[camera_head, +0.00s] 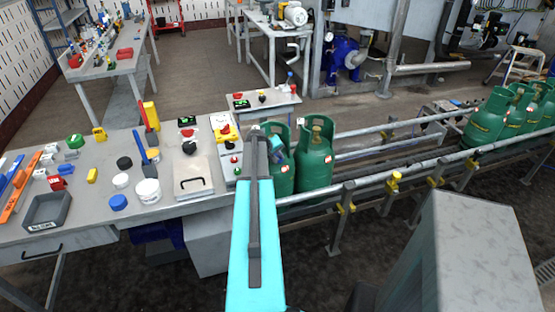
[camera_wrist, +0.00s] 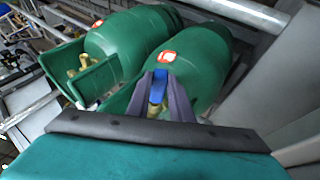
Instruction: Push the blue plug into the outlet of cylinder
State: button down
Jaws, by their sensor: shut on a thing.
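In the wrist view the blue plug (camera_wrist: 158,89) sits between the dark fingers of my gripper (camera_wrist: 161,80), which is shut on it. The plug is in front of a green gas cylinder (camera_wrist: 200,70), close to a brass fitting (camera_wrist: 153,112) that shows just below it. I cannot tell whether plug and outlet touch. A second green cylinder (camera_wrist: 130,42) with a brass valve (camera_wrist: 82,62) stands beside it. In the head view my gripper (camera_head: 268,142) is at the top of the left cylinder (camera_head: 283,178); my arm hides part of it. The plug is not clear there.
The other cylinder (camera_head: 315,165) stands right beside on the conveyor. Conveyor rails (camera_head: 400,168) run to the right, towards several more green cylinders (camera_head: 485,120).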

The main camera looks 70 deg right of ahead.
jog(key=shift+w+d, duration=0.4)
jog(key=shift+d, duration=0.1)
jog(key=c, duration=1.5)
grip_release()
jog(key=shift+a, duration=0.1)
jog(key=shift+b+v, duration=1.65)
jog(key=shift+v, duration=5.2)
